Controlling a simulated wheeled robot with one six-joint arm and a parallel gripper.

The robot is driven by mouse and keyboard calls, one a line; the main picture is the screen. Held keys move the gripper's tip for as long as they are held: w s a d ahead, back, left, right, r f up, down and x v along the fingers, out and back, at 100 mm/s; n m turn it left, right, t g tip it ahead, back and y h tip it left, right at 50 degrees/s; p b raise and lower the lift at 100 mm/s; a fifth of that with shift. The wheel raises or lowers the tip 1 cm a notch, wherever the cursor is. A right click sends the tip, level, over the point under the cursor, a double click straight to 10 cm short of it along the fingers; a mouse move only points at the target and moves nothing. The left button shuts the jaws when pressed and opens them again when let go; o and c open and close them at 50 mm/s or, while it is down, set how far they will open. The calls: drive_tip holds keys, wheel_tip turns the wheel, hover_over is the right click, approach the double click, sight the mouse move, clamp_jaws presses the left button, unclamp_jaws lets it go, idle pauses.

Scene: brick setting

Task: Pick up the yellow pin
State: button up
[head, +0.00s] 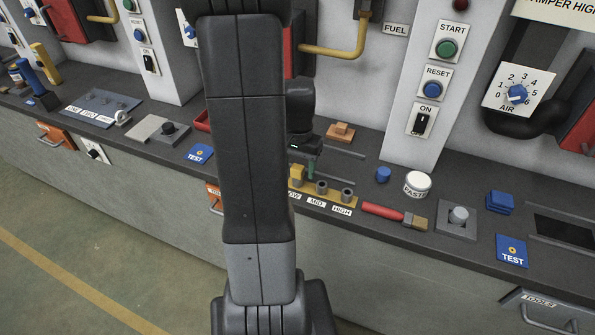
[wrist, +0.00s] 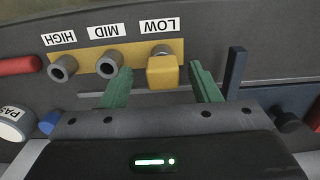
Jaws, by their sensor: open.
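The yellow pin (wrist: 162,73) has a square head and stands at the LOW socket of a yellow strip (wrist: 95,60) marked LOW, MID and HIGH. The MID and HIGH sockets are empty. The pin also shows in the head view (head: 296,177), partly hidden by my arm. My gripper (wrist: 159,70) is open, with green fingers on both sides of the pin's head and a gap visible on each side. In the head view my gripper (head: 310,168) is over the strip, just beside the pin.
A red-handled brush (head: 385,212) lies right of the strip. A blue cylinder (head: 383,174) and a white PASTE tub (head: 417,184) stand behind it. A dark blue upright piece (wrist: 235,72) stands close beside one finger. An orange-brown block (head: 341,131) sits near the wall.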

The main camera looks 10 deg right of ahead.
sight(297, 167)
drive_tip(key=shift+w+a+f, duration=0.1)
drive_tip(key=shift+f, duration=1.6)
drive_tip(key=c, duration=1.2)
drive_tip(key=shift+r, duration=0.1)
